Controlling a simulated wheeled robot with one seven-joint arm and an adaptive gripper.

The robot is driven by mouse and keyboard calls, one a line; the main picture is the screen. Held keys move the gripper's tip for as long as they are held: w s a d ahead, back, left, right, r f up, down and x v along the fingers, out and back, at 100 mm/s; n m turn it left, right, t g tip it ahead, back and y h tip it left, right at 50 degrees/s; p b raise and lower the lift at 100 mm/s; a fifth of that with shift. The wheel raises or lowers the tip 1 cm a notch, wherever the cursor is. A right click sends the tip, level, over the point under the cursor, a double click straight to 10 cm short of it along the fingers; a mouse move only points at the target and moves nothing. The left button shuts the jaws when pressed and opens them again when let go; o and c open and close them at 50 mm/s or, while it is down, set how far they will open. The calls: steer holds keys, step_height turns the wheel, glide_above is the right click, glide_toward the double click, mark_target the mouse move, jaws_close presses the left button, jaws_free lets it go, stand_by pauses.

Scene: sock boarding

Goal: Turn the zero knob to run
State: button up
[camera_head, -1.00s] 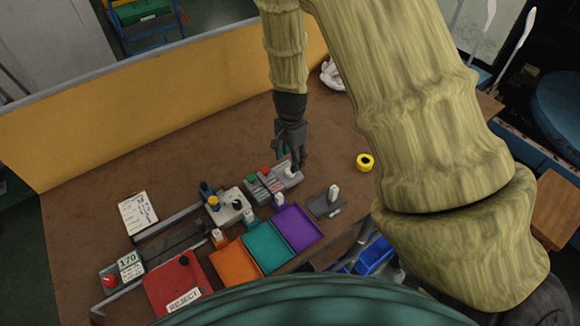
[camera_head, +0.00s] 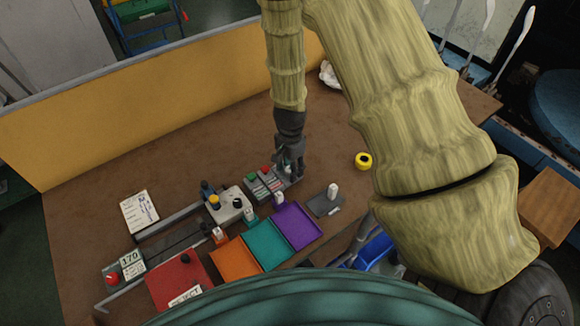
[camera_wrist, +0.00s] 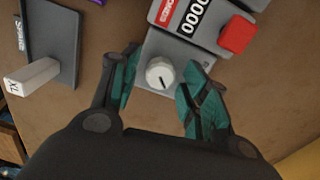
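The zero knob (camera_wrist: 160,76) is a round white knob with a dark pointer mark, set on a grey plate at the end of the counter unit (camera_wrist: 205,18). In the wrist view my gripper (camera_wrist: 161,62) is open, with one teal-padded finger on each side of the knob. Gaps show between the knob and both fingers. The pointer mark points down and slightly right in that view. In the head view my gripper (camera_head: 288,164) is over the right end of the counter unit (camera_head: 264,184) and mostly hides the knob.
A red button (camera_wrist: 238,34) sits close to my right finger. A grey plate (camera_wrist: 62,40) with a white tag-like block (camera_wrist: 32,77) lies to the left. Purple (camera_head: 298,228), teal (camera_head: 266,246) and orange (camera_head: 235,260) trays lie nearby. A yellow tape roll (camera_head: 363,161) stands right.

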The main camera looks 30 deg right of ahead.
steer(key=c, duration=0.7)
steer(key=shift+c, duration=0.2)
steer(key=shift+n, duration=0.4)
steer(key=n, duration=0.3)
steer(key=shift+n, duration=0.3)
steer(key=n, duration=0.4)
steer(key=shift+n, duration=0.3)
steer(key=n, duration=0.4)
steer(key=shift+n, duration=0.3)
steer(key=n, duration=0.4)
steer(key=shift+n, duration=0.3)
